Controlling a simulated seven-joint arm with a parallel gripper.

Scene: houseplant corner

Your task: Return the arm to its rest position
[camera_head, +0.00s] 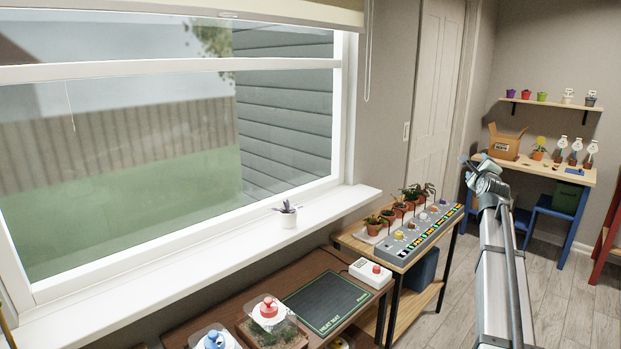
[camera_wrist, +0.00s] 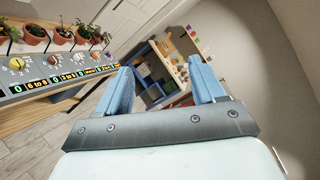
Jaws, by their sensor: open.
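My gripper (camera_head: 478,165) is at the end of my arm, raised in the right half of the head view. In the wrist view its two blue fingers (camera_wrist: 166,88) stand apart with nothing between them. The gripper is in the air to the right of the wooden bench (camera_head: 347,240) with the potted plants, and touches nothing that I can see. Past the fingers, the far wooden table (camera_head: 560,174) shows small and tilted.
A grey control panel (camera_head: 420,236) with knobs and lit displays lies on the bench, in front of several potted plants (camera_head: 388,215). A dark heat mat (camera_head: 327,300), a white box with a red button (camera_head: 370,272) and clear-domed planters are nearer. The floor (camera_head: 560,290) at right is clear.

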